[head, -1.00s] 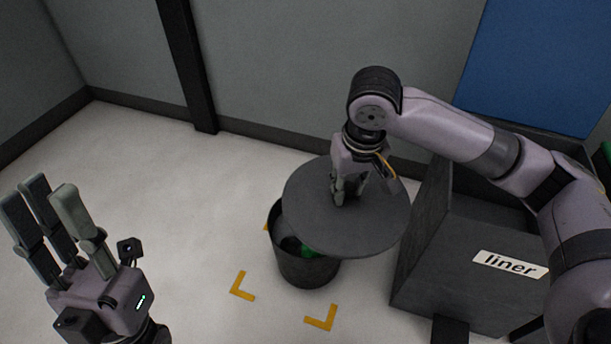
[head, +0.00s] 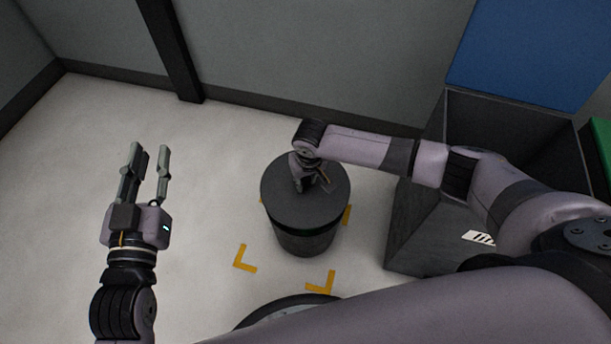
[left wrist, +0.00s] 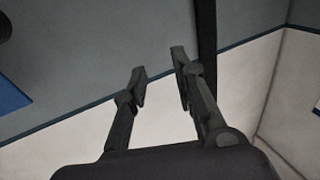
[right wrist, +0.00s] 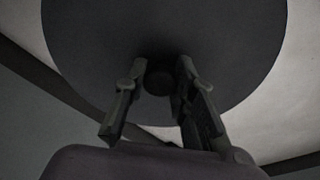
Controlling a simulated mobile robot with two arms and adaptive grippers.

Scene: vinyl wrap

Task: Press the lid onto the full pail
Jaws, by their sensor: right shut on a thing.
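The dark grey round lid (head: 330,207) lies level over the dark pail (head: 305,243) in the head view. The pail's inside is hidden. My right gripper (head: 303,188) is at the lid's middle, shut on its knob. In the right wrist view the round knob (right wrist: 159,77) shows between the fingers, with the lid (right wrist: 230,45) filling the upper part. My left gripper (head: 150,160) is open and empty, left of the pail; its parted fingers (left wrist: 158,72) show in the left wrist view.
Yellow corner marks (head: 243,258) lie on the pale floor around the pail. A grey box (head: 420,230) with a white label, partly hidden by my right arm, stands to the right. The floor left of the pail is clear up to the grey wall (head: 290,60).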

